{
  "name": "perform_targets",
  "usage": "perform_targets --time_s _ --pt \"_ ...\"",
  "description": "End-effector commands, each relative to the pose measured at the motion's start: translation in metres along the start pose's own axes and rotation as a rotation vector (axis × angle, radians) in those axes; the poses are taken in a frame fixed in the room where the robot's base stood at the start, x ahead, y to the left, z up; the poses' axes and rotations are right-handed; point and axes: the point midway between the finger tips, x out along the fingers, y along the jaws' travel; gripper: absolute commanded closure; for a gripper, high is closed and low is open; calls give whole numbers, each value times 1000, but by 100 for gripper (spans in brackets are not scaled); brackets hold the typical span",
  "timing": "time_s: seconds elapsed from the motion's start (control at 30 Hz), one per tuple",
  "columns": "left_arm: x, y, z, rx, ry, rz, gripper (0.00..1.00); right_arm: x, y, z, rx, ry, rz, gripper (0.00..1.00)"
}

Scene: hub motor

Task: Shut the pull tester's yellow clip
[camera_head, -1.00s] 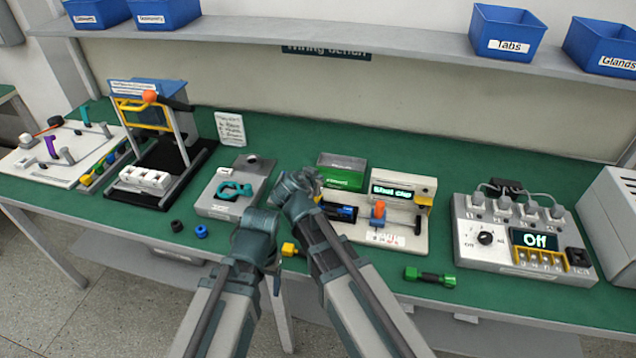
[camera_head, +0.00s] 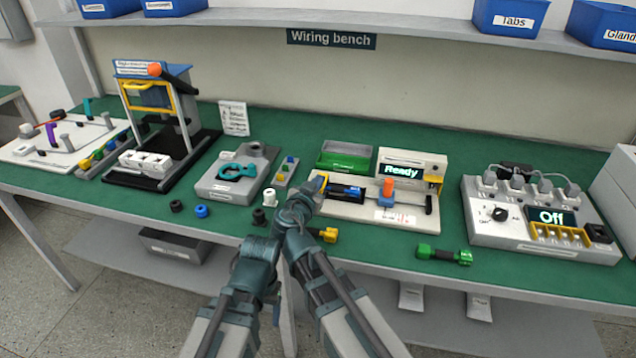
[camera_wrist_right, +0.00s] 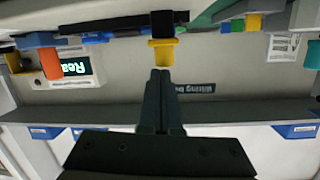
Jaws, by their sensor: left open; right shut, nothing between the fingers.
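The pull tester (camera_head: 408,212) stands mid-bench; its screen (camera_head: 403,171) reads "Ready". It has an orange knob (camera_head: 388,186) on a blue block, with a dark cylinder (camera_head: 346,192) to its left. The yellow clip (camera_head: 321,181) is at its left end, partly behind my right gripper (camera_head: 312,188). In the right wrist view the yellow clip (camera_wrist_right: 162,52) sits just past the fingertips of my right gripper (camera_wrist_right: 160,75), touching or nearly so. The right fingers are shut and empty. My left gripper (camera_head: 262,249) is open, low at the bench front; its fingers are hard to make out.
A grey fixture with a teal clamp (camera_head: 238,172) stands left of the tester, and a power box (camera_head: 535,215) to its right. Small loose parts lie near the front edge, including a green connector (camera_head: 445,255) and a yellow one (camera_head: 324,234). Green bench shows between devices.

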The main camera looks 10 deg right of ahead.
Motion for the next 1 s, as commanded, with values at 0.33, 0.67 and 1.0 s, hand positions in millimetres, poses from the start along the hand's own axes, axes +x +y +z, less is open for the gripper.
perform_targets --time_s 0.33,0.67,1.0 --pt "12 1 -1 0 0 0 29 2 2 13 3 -5 1 100" --pt "15 1 -1 0 0 0 29 1 4 16 3 -6 4 100" --pt "15 1 -1 0 0 0 29 0 5 16 3 -6 3 100"
